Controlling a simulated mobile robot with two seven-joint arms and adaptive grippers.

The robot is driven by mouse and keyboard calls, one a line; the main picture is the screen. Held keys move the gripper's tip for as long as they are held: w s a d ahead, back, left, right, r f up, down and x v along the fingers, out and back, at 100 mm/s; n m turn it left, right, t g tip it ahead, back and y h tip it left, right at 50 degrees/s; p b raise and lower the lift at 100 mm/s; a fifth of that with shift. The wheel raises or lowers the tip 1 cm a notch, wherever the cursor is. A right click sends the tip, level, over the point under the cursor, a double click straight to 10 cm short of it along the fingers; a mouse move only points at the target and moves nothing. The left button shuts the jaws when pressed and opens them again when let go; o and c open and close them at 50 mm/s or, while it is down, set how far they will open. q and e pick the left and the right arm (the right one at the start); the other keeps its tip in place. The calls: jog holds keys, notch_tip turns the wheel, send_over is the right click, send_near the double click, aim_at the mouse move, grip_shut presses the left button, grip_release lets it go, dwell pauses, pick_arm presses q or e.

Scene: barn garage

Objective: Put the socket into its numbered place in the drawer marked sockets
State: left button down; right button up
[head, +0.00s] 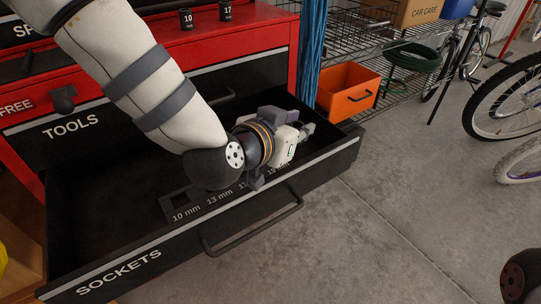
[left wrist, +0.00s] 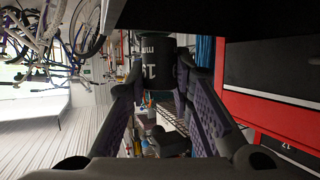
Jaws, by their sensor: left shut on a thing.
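The drawer marked SOCKETS (head: 118,272) is pulled open. Inside it, a dark holder strip (head: 185,213) carries size labels, among them 10 mm and 13 mm; its right part is hidden behind my left arm. My left gripper (head: 302,124) is low over the drawer's right end. In the left wrist view, my left gripper (left wrist: 156,88) is shut on a dark socket (left wrist: 153,62) with white lettering, held between the fingertips. The number appears to be 19 but is hard to read. The socket is hidden in the head view. My right gripper is out of view.
Two sockets marked 10 (head: 186,19) and 17 (head: 225,11) stand on the red cabinet top. The TOOLS drawer (head: 75,128) lies above the open one. An orange bin (head: 347,90) stands right of the cabinet. Bicycles stand at far right; the floor in front is clear.

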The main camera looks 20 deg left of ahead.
pick_arm(q)
jog(key=w+a+f, duration=0.1)
jog(key=a+f, duration=0.1)
jog(key=w+a+f+b, duration=0.1)
jog(key=w+a+f, duration=0.2)
jog(key=a+f, duration=0.1)
jog(key=f, duration=0.1)
jog(key=shift+w+a+b, duration=0.2)
jog(key=shift+a+b, duration=0.1)
jog(key=shift+b, duration=0.05)
jog(key=f, duration=0.2)
jog(key=f+b, duration=0.1)
jog(key=shift+w+a+f, duration=0.2)
jog(key=shift+a+f, duration=0.1)
jog(key=shift+f, duration=0.1)
jog(key=shift+r, duration=0.1)
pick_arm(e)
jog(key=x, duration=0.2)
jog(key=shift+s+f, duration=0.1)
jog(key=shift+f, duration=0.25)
pick_arm(q)
jog(key=shift+s+f, duration=0.15)
jog(key=shift+f, duration=0.45)
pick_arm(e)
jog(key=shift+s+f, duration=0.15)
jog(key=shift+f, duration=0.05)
